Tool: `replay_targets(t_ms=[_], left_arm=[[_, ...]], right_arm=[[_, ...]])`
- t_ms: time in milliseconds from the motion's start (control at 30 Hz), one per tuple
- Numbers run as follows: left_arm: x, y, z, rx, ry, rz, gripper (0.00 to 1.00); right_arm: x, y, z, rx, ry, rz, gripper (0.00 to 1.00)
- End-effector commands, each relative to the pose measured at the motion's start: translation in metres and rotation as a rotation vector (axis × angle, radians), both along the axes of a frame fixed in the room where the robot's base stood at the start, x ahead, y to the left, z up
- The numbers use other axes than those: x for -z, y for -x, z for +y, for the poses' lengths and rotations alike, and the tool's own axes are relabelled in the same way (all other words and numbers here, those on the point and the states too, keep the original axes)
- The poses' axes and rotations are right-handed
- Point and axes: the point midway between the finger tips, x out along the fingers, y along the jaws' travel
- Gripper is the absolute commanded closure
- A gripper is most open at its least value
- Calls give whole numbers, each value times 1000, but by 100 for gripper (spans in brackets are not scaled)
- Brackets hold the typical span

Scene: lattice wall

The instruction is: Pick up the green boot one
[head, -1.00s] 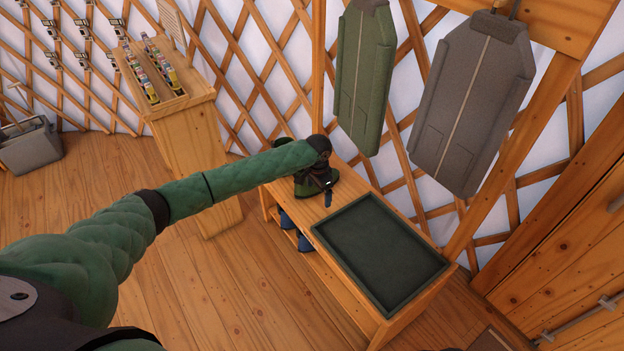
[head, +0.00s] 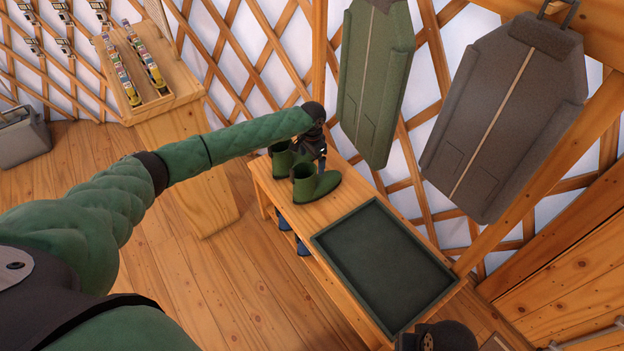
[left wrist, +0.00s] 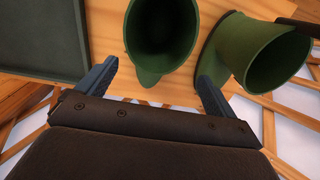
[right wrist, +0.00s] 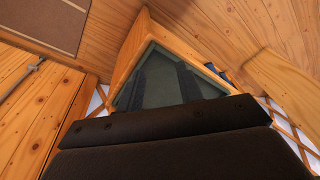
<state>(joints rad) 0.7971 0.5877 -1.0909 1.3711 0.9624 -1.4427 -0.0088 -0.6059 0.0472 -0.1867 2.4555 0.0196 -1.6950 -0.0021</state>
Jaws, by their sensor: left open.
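Two green boots stand upright side by side on a wooden bench; the front boot (head: 314,184) is fully visible in the head view and the rear boot (head: 280,160) is partly hidden behind my arm and the front boot. My left gripper (head: 321,158) is just behind the front boot. In the left wrist view its blue fingers are spread, with one boot (left wrist: 160,40) ahead between them and the other boot (left wrist: 262,52) beyond the right finger. Nothing is held. My right gripper (right wrist: 163,75) shows two dark, separated fingers and is empty.
A dark green tray (head: 385,265) lies on the bench's near end. Blue items (head: 301,245) sit under the bench. A green garment (head: 376,80) and a grey one (head: 505,115) hang beside it. A wooden stand (head: 185,150) is at left.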

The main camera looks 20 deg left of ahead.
Motion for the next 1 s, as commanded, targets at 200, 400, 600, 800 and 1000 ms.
replay_targets(t_ms=[200, 400, 600, 800, 1000], left_arm=[[16, 1, 0, -1, 0, 0, 7], [32, 6, -2, -1, -1, 1, 7], [54, 9, -3, -2, -1, 1, 7], [65, 9, -3, -1, 0, 0, 7], [66, 8, -2, -1, 1, -1, 7]], right_arm=[[0, 0, -2, 3, 7, 10, 64], [27, -9, -1, 2, 12, 12, 64], [56, -14, 0, 3, 15, 14, 64], [67, -16, 1, 2, 16, 13, 64], [67, -16, 1, 2, 16, 13, 64]])
